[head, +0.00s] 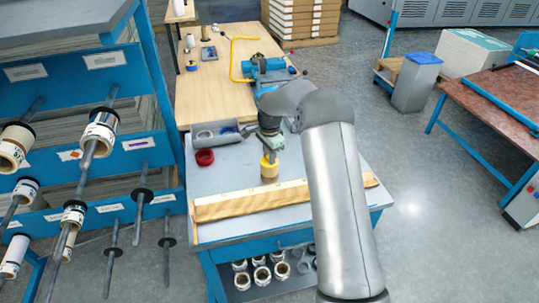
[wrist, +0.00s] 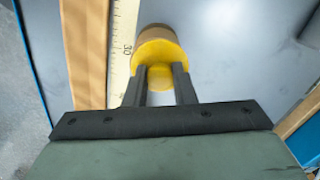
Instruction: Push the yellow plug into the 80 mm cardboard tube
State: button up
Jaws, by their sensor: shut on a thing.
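The yellow plug (head: 268,160) is at the upper end of the cardboard tube (head: 269,174), which stands upright on the grey bench top. My gripper (head: 270,152) is above the tube, pointing down. In the wrist view its two dark fingers (wrist: 162,88) are shut on the plug's small knob. The plug's yellow face (wrist: 160,53) covers the tube's end, and a brown strip of tube wall (wrist: 157,31) shows beyond it. How deep the plug sits in the tube is hidden.
A wooden bar with a pale ruler (head: 285,199) lies along the bench front, close to the tube. A red ring (head: 205,157) and a grey tray (head: 216,137) are on the left. Several rolls (head: 262,275) stand on the shelf below. Bench right of the tube is partly hidden by my arm.

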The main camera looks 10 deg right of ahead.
jog(key=shift+s+f, duration=0.2)
jog(key=shift+f, duration=0.25)
jog(key=o, duration=1)
jog(key=shift+o, duration=0.2)
notch_tip(320, 180, up, 17)
jog(key=b, duration=0.2)
jog(key=s+r+n, duration=0.4)
jog(key=s, duration=0.5)
jog(key=s+f+n, duration=0.2)
jog(key=s+n, duration=0.1)
jog(key=s, duration=0.8)
jog(key=s+f+n, duration=0.3)
jog(key=s, duration=0.8)
jog(key=s+f+n, duration=0.2)
jog(key=s+n, duration=0.1)
jog(key=s, duration=0.7)
jog(key=shift+s+f+n, duration=0.25)
jog(key=shift+s+n, duration=0.15)
